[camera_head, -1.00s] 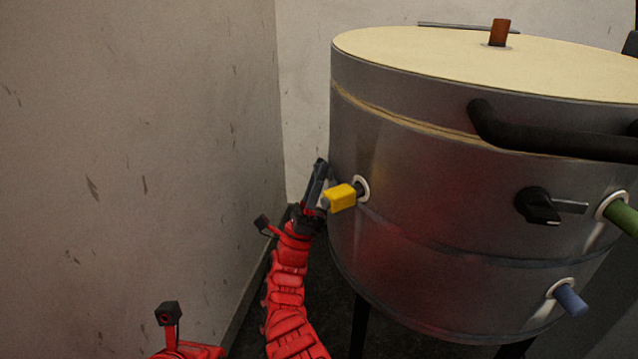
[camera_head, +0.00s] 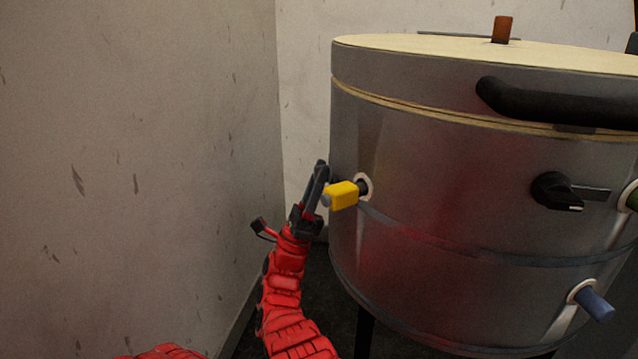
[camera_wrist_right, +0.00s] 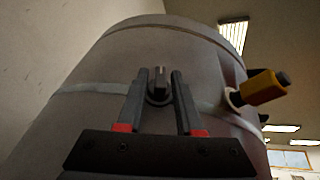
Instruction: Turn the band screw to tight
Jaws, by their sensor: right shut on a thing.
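A large grey metal drum (camera_head: 430,215) stands at the right of the head view. A thin metal band (camera_head: 470,255) runs around it; the band also shows in the right wrist view (camera_wrist_right: 92,88). The band screw (camera_wrist_right: 159,84) is a small dark knob on the drum's side, seen in the right wrist view. My right gripper (camera_wrist_right: 161,78) has its two fingers on either side of the screw and is shut on it. In the head view my right gripper (camera_head: 319,182) is at the drum's left edge, and the screw is hidden there. My left gripper is out of view.
A yellow-capped stub (camera_head: 342,194) sticks out just right of my right gripper. A black switch knob (camera_head: 556,190), a blue stub (camera_head: 592,302) and a black handle (camera_head: 560,106) also project from the drum. A wall (camera_head: 140,150) stands close on the left.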

